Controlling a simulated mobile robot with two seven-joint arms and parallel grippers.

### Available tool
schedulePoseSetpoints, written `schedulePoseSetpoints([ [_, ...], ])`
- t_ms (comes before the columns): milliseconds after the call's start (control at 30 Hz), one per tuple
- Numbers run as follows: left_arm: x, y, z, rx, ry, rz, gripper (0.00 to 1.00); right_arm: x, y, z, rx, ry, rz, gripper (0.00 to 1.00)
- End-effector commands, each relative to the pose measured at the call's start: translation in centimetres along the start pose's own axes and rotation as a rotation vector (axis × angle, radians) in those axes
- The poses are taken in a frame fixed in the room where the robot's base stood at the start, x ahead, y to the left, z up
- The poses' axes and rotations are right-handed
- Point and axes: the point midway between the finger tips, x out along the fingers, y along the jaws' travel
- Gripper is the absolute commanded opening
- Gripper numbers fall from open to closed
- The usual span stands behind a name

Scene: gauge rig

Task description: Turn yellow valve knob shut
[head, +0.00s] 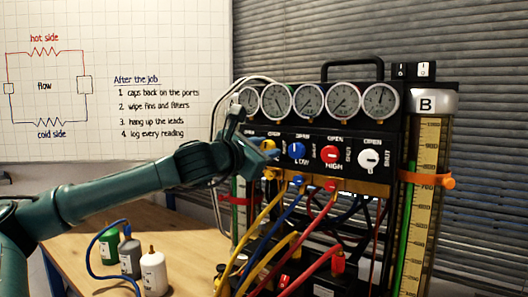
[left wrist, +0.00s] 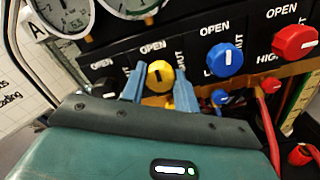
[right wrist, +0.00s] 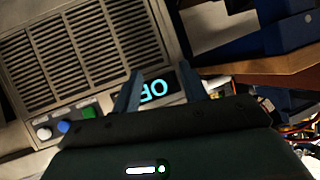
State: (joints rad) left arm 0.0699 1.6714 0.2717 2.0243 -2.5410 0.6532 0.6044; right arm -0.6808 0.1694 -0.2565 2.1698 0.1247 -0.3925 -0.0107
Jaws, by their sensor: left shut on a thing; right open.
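The yellow valve knob (left wrist: 160,75) sits on the black gauge panel, under an OPEN label, with SHUT lettering to its right. Its pale pointer mark looks close to upright in the left wrist view. My left gripper (left wrist: 160,95) has one blue finger on each side of this knob and is shut on it. In the head view my left gripper (head: 262,152) reaches the panel from the left and mostly covers the yellow knob. My right gripper (right wrist: 160,82) is open and empty, in front of a grey vented unit with a lit display (right wrist: 154,90).
Blue (head: 296,150), red (head: 331,154) and white (head: 369,158) knobs line the panel to the right, below several round gauges. Coloured hoses hang beneath. Small bottles (head: 153,272) stand on the wooden table. A graduated cylinder (head: 418,200) stands at right.

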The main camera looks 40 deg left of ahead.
Motion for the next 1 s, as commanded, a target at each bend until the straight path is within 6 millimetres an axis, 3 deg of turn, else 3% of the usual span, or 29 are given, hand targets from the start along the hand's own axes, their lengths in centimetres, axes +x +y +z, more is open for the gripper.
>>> schedulePoseSetpoints([
  [233,0.0,-0.2,-0.4,0.17,-0.001,0.003,0.08,1.0,0.2,1.2,0.026,0.024,-0.009,0.43],
  [333,0.0,-0.2,-0.4,0.262,-0.001,0.003,0.08,-0.1,0.5,1.0,0.021,0.062,0.006,0.43],
  [1000,0.0,-0.2,-0.2,0.896,-0.001,0.001,0.08,-2.3,1.9,0.4,-0.042,0.228,0.053,0.43],
])
